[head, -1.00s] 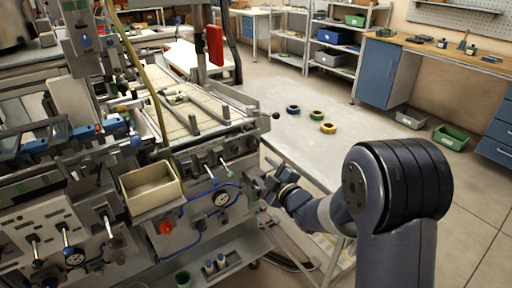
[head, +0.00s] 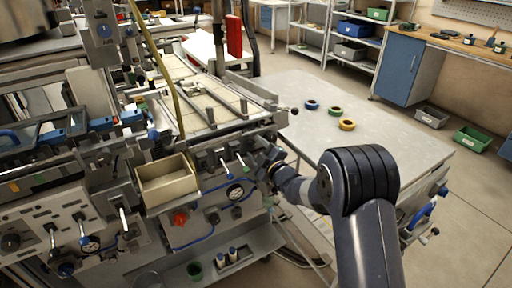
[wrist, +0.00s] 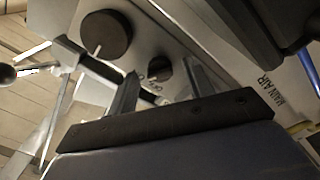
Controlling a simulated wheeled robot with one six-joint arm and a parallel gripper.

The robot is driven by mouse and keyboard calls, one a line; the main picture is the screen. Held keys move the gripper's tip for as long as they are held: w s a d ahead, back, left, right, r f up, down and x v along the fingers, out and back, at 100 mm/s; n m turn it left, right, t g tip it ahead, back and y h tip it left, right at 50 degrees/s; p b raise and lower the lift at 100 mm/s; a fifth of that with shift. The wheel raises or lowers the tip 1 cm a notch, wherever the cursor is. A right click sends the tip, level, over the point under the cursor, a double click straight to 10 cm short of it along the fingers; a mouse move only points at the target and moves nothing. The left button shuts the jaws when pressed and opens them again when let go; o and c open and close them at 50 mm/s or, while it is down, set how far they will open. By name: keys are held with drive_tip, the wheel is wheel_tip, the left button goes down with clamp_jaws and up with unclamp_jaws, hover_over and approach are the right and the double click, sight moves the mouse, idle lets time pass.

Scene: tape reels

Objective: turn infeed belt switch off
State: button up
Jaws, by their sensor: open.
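My gripper (wrist: 160,74) is open in the wrist view, its two dark fingers pointing at a grey panel. A small black rotary knob (wrist: 159,68) with a light pointer mark shows between the fingertips, with small lettering beside it. A larger black knob (wrist: 105,36) with a pale pointer sits to its upper left. I cannot read which knob is the infeed belt switch. The fingertips and the knobs are too small to tell there.
A "MAIN AIR" label (wrist: 268,88) is right of the fingers. Levers (head: 241,161), a red knob (head: 180,218) and a beige bin (head: 167,181) are on the machine's front. A grey table (head: 385,150) with three tape reels stands to the right. Open floor lies beyond.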

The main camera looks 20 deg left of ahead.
drive_tip(key=shift+w+a, duration=0.25)
drive_tip(key=shift+a, duration=0.05)
drive_tip(key=c, duration=1)
drive_tip(key=shift+o, duration=0.2)
